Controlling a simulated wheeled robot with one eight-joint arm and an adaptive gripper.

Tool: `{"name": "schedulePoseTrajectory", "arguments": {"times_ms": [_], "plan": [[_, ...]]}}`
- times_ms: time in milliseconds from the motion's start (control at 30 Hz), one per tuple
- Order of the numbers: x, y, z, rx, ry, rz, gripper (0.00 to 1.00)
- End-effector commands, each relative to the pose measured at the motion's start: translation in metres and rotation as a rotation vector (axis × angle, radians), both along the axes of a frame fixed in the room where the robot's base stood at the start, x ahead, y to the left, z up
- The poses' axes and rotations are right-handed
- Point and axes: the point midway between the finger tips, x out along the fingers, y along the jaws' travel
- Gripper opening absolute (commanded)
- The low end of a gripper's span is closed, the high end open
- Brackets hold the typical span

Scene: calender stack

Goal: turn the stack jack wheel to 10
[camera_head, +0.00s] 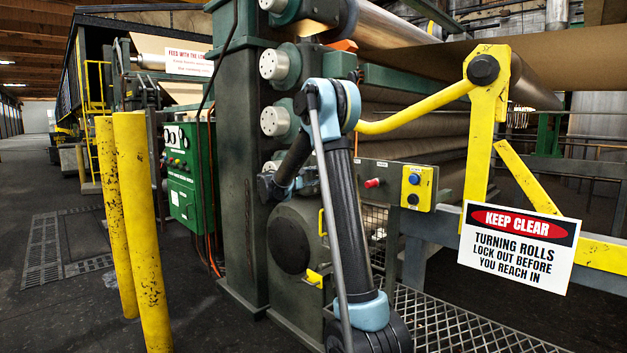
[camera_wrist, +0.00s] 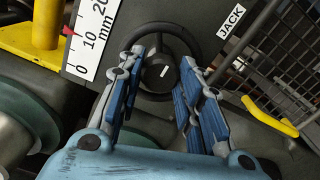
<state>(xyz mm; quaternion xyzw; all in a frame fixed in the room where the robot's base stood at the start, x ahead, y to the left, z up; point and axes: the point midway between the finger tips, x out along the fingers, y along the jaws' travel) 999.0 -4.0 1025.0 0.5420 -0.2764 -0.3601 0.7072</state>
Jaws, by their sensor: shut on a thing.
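The stack jack wheel (camera_wrist: 190,41) is a dark round handwheel with a black hub, in the wrist view beside a white JACK label (camera_wrist: 231,20). My gripper (camera_wrist: 161,70) has its blue-padded fingers on either side of the hub and is shut on the wheel. The fingers cover parts of the rim. A white millimetre scale (camera_wrist: 92,38) lies to the upper left, marked 0, 10 and 20. Its red pointer (camera_wrist: 68,31) is at about the 10 mark. I cannot clearly make out the wheel or my fingertips in the head view.
A wire mesh guard (camera_wrist: 281,65) and a yellow handle (camera_wrist: 270,116) are right of the wheel. Yellow posts (camera_head: 143,230) stand to the left. A yellow rail (camera_head: 415,108) and a KEEP CLEAR sign (camera_head: 518,246) are on the right, near the rolls.

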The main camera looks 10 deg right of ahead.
Motion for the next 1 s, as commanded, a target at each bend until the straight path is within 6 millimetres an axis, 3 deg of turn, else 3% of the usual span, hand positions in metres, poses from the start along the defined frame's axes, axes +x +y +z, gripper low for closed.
{"name": "schedulePoseTrajectory", "arguments": {"times_ms": [267,300,367,767,1000], "plan": [[0.000,0.002,-0.003,0.006,0.002,0.004,0.09],[0.000,0.002,-0.003,0.006,0.002,0.004,0.40],[0.000,0.002,-0.003,0.005,0.001,0.004,0.53],[-0.002,0.003,-0.001,0.003,0.001,0.001,0.53],[-0.020,0.028,-0.001,0.002,0.000,0.004,0.53]]}}
